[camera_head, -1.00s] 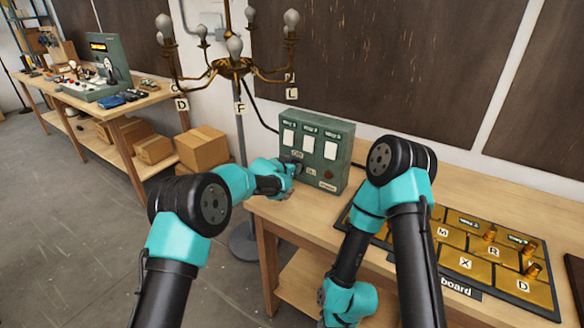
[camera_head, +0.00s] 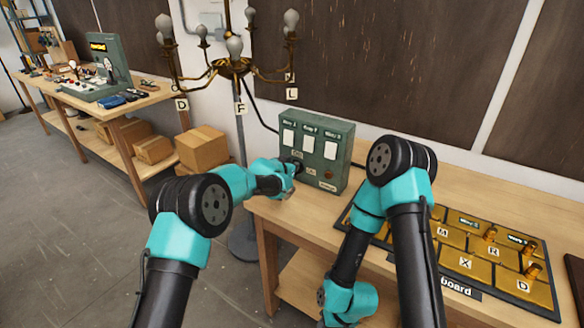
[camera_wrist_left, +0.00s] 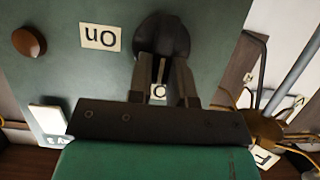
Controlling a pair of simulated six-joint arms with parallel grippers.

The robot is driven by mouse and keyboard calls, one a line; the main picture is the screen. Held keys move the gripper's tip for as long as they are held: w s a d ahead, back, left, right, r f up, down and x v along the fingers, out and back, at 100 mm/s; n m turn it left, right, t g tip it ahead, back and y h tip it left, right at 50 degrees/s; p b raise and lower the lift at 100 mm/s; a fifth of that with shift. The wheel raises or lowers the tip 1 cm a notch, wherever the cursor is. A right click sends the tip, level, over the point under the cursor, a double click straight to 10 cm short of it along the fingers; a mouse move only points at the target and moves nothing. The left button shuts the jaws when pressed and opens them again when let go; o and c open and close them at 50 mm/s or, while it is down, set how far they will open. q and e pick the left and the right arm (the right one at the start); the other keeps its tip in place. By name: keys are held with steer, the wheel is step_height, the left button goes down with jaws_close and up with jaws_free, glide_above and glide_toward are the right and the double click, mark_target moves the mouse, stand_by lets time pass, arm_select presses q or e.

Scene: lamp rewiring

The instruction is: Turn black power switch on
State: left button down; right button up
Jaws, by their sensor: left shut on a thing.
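The black power switch (camera_wrist_left: 162,32) is a round knob on the front of a green control box (camera_head: 314,143). In the left wrist view, which is upside down, an "On" label (camera_wrist_left: 100,37) sits beside the knob. Another label, starting with "O", is partly hidden between my fingers. My left gripper (camera_wrist_left: 164,72) is shut on the knob, with a finger on each side of its ridge.
A reddish-brown round button (camera_head: 329,174) is on the box, beyond the "On" label. White switches (camera_head: 288,138) line its upper part. A brass lamp (camera_head: 232,66) stands behind the left arm. A board of gold tiles (camera_head: 466,263) lies on the bench at right.

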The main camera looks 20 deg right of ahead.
arm_select(q)
steer(key=shift+s+d+m+t, duration=0.15)
steer(key=shift+m+t, duration=0.15)
steer(key=shift+m, duration=0.3)
steer(key=shift+s+d+f+m+t+y, duration=0.1)
steer(key=shift+s+d+m+t+y, duration=0.1)
steer(key=shift+m+t+y, duration=0.6)
steer(key=shift+s+d+f+m+t+y, duration=0.15)
steer(key=shift+m+t, duration=0.2)
steer(key=shift+m, duration=0.55)
steer(key=shift+s+d+f+m+t+y, duration=0.15)
steer(key=shift+m+t, duration=0.2)
steer(key=shift+m, duration=0.55)
steer(key=m+t, duration=0.2)
steer(key=m, duration=0.1)
steer(key=shift+s+f, duration=0.2)
steer(key=shift+f, duration=0.2)
steer(key=m, duration=0.2)
steer(key=m+t, duration=0.1)
steer(key=m, duration=0.1)
steer(key=shift+d+f+t, duration=0.1)
steer(key=shift+f+t, duration=0.2)
steer(key=shift+f, duration=0.05)
steer(key=c, duration=1)
jaws_free()
steer(key=shift+c, duration=0.2)
